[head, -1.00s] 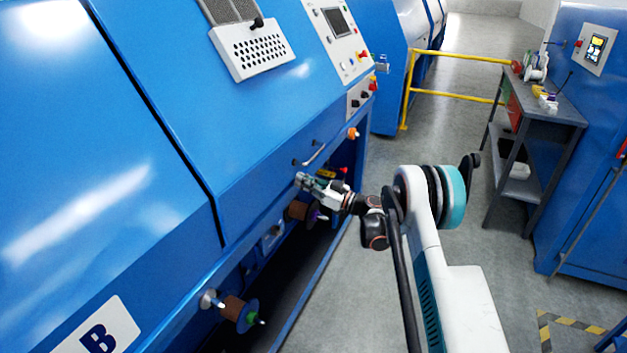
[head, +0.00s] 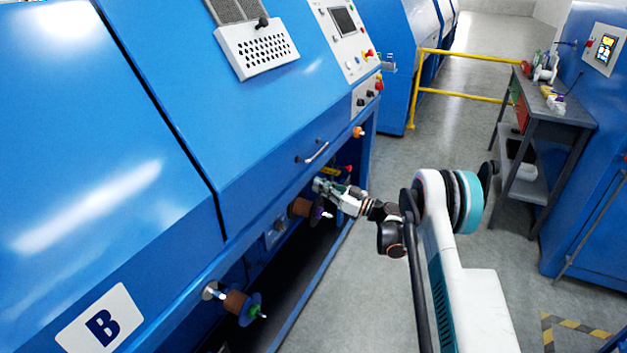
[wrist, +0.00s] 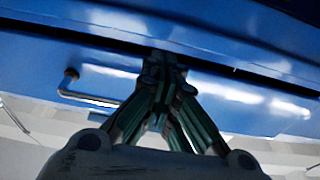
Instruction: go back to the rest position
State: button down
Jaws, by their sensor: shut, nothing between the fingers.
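My gripper (head: 322,186) is at the front of the large blue machine (head: 140,120), just below its panel handle (head: 317,153). In the wrist view my gripper (wrist: 165,68) has its fingers together and holds nothing. The handle also shows in the wrist view (wrist: 90,99), left of the fingers and apart from them. A brown spool (head: 299,207) is on the machine just below and left of my gripper. I cannot tell the exact gap between my fingertips and the machine.
Another brown spool (head: 236,303) sticks out lower on the machine. A control panel (head: 345,35) is above. A yellow rail (head: 465,95) and a grey workbench (head: 560,110) stand to the right. The grey floor (head: 455,145) between is clear.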

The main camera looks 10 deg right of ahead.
jog(key=s+d+f+p, duration=0.2)
jog(key=s+d+f, duration=0.15)
jog(key=f, duration=0.25)
jog(key=a+r+m+g+h, duration=0.2)
jog(key=a+r+m+h, duration=0.15)
jog(key=r, duration=1.15)
jog(key=s+a+r+m+g+h, duration=0.2)
jog(key=s+r+h, duration=0.2)
jog(key=s+r, duration=0.6)
jog(key=s+d+r+m+h, duration=0.1)
jog(key=s+r+h, duration=0.1)
jog(key=s, duration=0.7)
jog(key=s+d+r+m+h, duration=0.1)
jog(key=s+r+m+h, duration=0.15)
jog(key=s, duration=0.75)
jog(key=s+d+f+m+h, duration=0.1)
jog(key=s+d+f+h, duration=0.1)
jog(key=s, duration=0.7)
jog(key=s+d+f+m+h, duration=0.1)
jog(key=s+d, duration=0.3)
jog(key=s, duration=0.4)
jog(key=shift+s+f+h, duration=0.35)
jog(key=shift+f+h, duration=0.45)
jog(key=shift+f, duration=0.05)
jog(key=shift+d, duration=0.1)
